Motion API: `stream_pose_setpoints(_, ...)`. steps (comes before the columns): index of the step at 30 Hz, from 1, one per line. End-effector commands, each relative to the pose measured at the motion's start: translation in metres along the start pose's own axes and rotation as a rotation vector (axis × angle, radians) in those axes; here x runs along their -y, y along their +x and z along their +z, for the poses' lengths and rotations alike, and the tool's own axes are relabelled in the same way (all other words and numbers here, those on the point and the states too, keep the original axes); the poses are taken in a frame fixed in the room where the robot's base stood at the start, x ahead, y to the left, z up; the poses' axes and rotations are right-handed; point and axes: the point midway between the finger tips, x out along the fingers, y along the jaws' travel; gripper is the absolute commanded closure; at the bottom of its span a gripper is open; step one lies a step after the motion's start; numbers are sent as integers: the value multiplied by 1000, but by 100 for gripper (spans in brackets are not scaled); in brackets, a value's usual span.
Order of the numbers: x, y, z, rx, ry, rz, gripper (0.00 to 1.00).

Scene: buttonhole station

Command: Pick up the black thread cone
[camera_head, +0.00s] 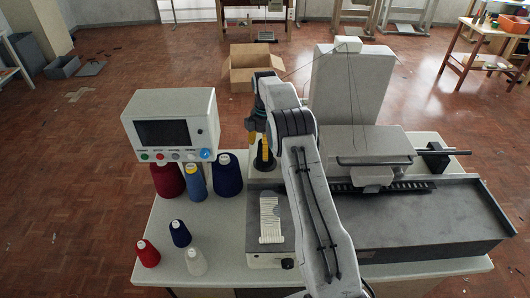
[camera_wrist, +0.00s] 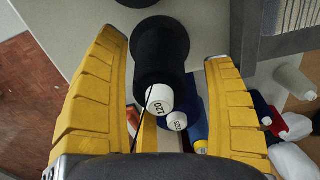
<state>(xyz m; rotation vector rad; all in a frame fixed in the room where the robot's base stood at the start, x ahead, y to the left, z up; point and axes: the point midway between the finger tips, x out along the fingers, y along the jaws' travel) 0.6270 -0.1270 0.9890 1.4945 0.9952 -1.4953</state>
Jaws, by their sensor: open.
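The black thread cone (camera_wrist: 160,55) shows in the wrist view between my gripper's yellow fingers, its white tip marked 120 pointing towards the camera. My gripper (camera_wrist: 168,70) is open, with one finger on each side of the cone. A gap shows on the right side of the cone; the left finger is very near it, and I cannot tell whether they touch. In the head view my gripper (camera_head: 264,152) points down at the back of the table, beside the navy cone. The black cone (camera_head: 262,164) is mostly hidden there by my fingers and arm.
Large dark red (camera_head: 168,180), blue (camera_head: 196,184) and navy (camera_head: 228,177) cones stand left of my gripper under a control panel (camera_head: 169,130). Small red, navy and white cones (camera_head: 196,262) stand nearer the front. The sewing machine (camera_head: 365,150) fills the right side.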

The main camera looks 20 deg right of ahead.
Motion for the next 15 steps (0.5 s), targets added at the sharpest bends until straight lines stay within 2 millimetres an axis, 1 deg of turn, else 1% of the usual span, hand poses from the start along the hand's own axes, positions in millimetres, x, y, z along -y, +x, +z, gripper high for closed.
stream_pose_setpoints(8,0,3,0,0,0,1,24)
stream_pose_setpoints(9,0,3,0,0,0,1,22)
stream_pose_setpoints(15,0,3,0,0,0,1,40)
